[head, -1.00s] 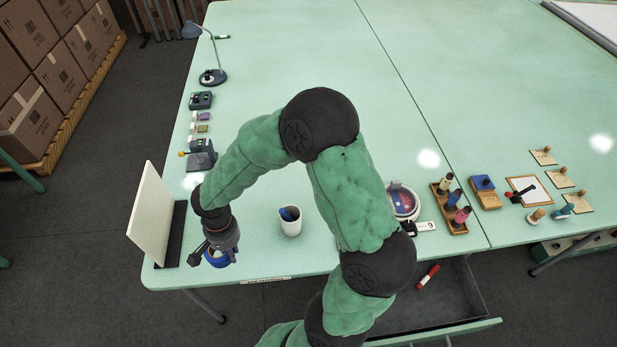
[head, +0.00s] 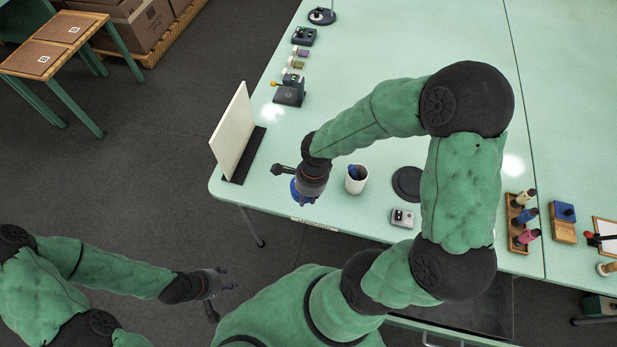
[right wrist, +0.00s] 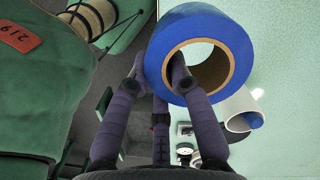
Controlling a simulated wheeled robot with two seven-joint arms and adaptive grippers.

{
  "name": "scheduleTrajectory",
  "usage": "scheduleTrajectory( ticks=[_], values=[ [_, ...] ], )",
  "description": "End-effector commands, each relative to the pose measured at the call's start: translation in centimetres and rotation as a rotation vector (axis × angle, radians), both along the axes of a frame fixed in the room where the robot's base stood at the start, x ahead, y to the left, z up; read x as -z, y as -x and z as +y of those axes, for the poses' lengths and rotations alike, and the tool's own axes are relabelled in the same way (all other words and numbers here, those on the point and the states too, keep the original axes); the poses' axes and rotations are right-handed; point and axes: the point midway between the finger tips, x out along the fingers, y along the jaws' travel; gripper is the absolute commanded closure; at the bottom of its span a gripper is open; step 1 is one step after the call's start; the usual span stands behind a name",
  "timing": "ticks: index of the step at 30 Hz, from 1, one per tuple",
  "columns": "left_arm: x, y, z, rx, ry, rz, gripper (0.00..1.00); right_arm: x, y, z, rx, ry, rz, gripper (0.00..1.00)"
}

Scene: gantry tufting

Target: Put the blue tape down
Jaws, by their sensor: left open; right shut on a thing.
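The blue tape (right wrist: 215,22) is a thick roll with a brown core. In the right wrist view one finger of my right gripper (right wrist: 165,75) reaches into its hole and the others lie outside. In the head view my right gripper (head: 302,199) points down with the blue tape (head: 295,190) at the table's near left corner, mostly hidden behind the gripper. I cannot tell whether the tape touches the table. My left gripper (head: 222,287) is open and empty, off the table over the floor at lower left.
A white cup (head: 357,186) with a blue thing inside stands just right of the tape. A white upright board (head: 233,130) stands to the left. A black disc (head: 407,183) and a small grey device (head: 402,217) lie further right. The table (head: 420,30) is clear at the back.

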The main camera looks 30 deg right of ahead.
Motion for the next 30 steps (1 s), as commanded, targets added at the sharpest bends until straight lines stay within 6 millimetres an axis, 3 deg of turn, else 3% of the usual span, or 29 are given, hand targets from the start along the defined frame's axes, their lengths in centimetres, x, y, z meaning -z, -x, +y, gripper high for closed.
scheduleTrajectory(
  ticks=[10,15,21,30],
  values=[
    [0.3,0.0,0.0,0.0,0.0,0.0,0.5,2.8,-5.4,-2.6,0.001,-0.001,0.002,1.0],
    [0.7,0.0,0.0,0.0,0.0,0.0,0.5,5.5,-7.3,-3.5,0.0,-0.001,0.003,1.0],
    [1.0,0.0,0.0,0.0,0.0,0.0,0.5,7.5,-8.9,-4.3,0.0,-0.001,0.001,1.0],
    [1.1,0.0,0.0,0.0,0.0,0.0,0.5,8.9,-9.8,-4.8,-0.001,0.0,0.001,1.0]
  ],
)
